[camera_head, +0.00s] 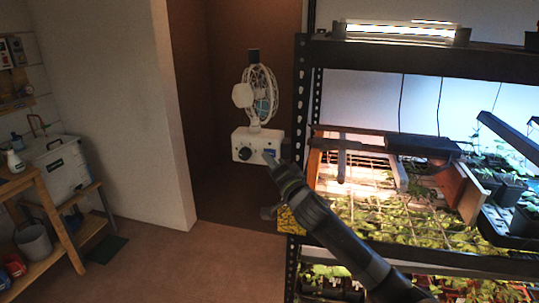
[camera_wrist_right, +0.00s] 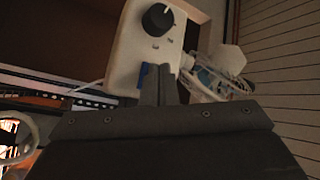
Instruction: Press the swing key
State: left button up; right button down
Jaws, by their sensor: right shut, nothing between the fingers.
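A white fan (camera_head: 257,95) with a round cage stands upright on a white control box (camera_head: 240,140) beside the rack. The box has a dark round knob (camera_head: 245,153), which also shows in the right wrist view (camera_wrist_right: 158,19). A blue key (camera_wrist_right: 143,76) sits on the box below the knob in the right wrist view, partly hidden by my fingers. My right gripper (camera_wrist_right: 160,72) is shut and empty, its tips at the front of the box next to the blue key. I cannot tell whether they touch it. My left gripper is not in view.
A metal rack (camera_head: 301,100) with seedling trays and a lit lamp (camera_head: 400,31) stands to the right, close to my right arm. A wooden bench (camera_head: 50,215) with a white box (camera_head: 56,170) is at the left.

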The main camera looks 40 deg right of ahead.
jog(key=shift+s+a, duration=0.15)
jog(key=shift+a, duration=0.1)
jog(key=s+a+p, duration=0.1)
jog(key=s+a, duration=0.3)
jog(key=shift+a, duration=0.2)
dwell(0.4)
dwell(0.3)
